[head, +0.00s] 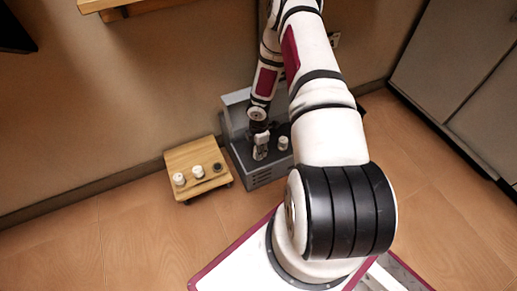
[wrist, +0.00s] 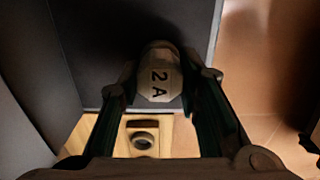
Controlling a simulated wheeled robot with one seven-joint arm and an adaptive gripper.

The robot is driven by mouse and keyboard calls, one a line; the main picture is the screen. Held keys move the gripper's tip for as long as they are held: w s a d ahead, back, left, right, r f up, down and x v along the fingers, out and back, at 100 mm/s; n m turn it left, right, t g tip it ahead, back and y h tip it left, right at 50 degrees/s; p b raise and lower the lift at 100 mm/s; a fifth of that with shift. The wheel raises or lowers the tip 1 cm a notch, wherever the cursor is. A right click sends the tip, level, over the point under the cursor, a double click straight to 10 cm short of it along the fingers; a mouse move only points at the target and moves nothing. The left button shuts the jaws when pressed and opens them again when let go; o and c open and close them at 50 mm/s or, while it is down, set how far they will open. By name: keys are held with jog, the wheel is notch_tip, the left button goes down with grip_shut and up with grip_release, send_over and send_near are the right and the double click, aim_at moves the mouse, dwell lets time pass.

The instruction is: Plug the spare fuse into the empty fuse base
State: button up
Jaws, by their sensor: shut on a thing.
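My gripper (head: 260,153) is shut on a pale fuse (wrist: 158,80) marked "2 A", with a finger on each side of it in the wrist view. In the head view the gripper is over the grey metal box (head: 265,180), and the fuse is hard to tell from the fingers. A dark round fuse base (head: 217,168) with nothing in it sits at the right end of a low wooden stand (head: 186,158). The base also shows in the wrist view (wrist: 143,141), below the held fuse and apart from it. Whether the fuse touches the grey box cannot be told.
Two white fuse-like pieces, one at the left (head: 179,179) and one in the middle (head: 198,173), stand on the wooden stand. Another white piece (head: 283,143) stands on the grey box beside my gripper. The wall is close behind; floor in front of the stand is clear.

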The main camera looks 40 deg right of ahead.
jog(key=shift+f, duration=0.25)
jog(key=o, duration=1.7)
jog(key=shift+c, duration=0.2)
jog(key=shift+r, duration=0.15)
jog(key=shift+r+p, duration=2.6)
jog(key=shift+r, duration=0.8)
jog(key=shift+s, duration=0.1)
